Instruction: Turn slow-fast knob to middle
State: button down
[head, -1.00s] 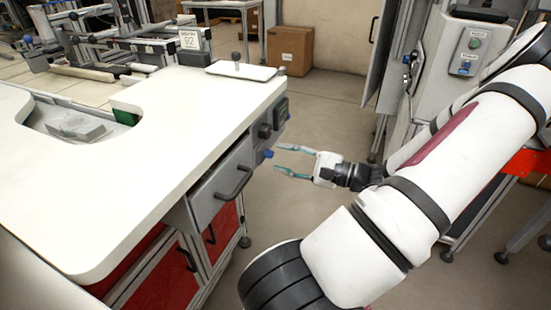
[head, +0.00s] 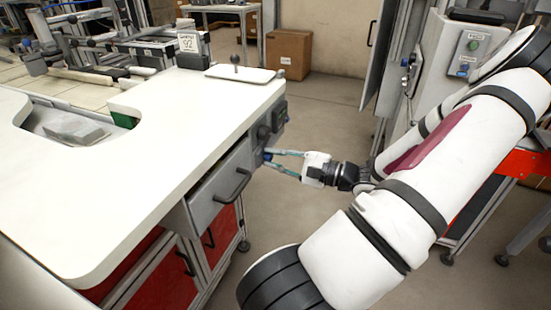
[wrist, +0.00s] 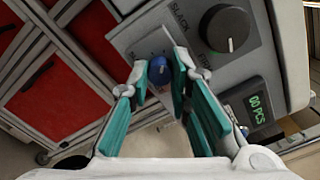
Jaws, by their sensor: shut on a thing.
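The small blue knob (wrist: 159,71) sits on the grey control panel (wrist: 205,62) under the table's edge. In the wrist view my gripper (wrist: 161,66) has one fingertip on each side of the knob and is shut on it. In the head view my gripper (head: 269,157) reaches the panel from the right, and its fingertips hide much of the knob. The label by the blue knob is mostly covered by a finger, and I cannot read the knob's setting.
A larger black knob (wrist: 225,28) with a "SLACK" label and a small counter display (wrist: 257,105) are close by on the panel. A drawer handle (head: 232,185) sticks out nearer the front. The white tabletop (head: 170,120) overhangs the panel.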

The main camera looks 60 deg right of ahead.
jog(key=shift+m+p, duration=0.3)
jog(key=m+p, duration=0.3)
jog(key=p, duration=0.1)
jog(key=shift+r, duration=0.15)
jog(key=m+p, duration=0.4)
jog(key=m, duration=0.1)
jog(key=shift+f, duration=0.2)
jog(key=c, duration=1.5)
grip_release()
jog(key=shift+o, duration=0.2)
jog(key=s, duration=1.2)
jog(key=shift+d, duration=0.45)
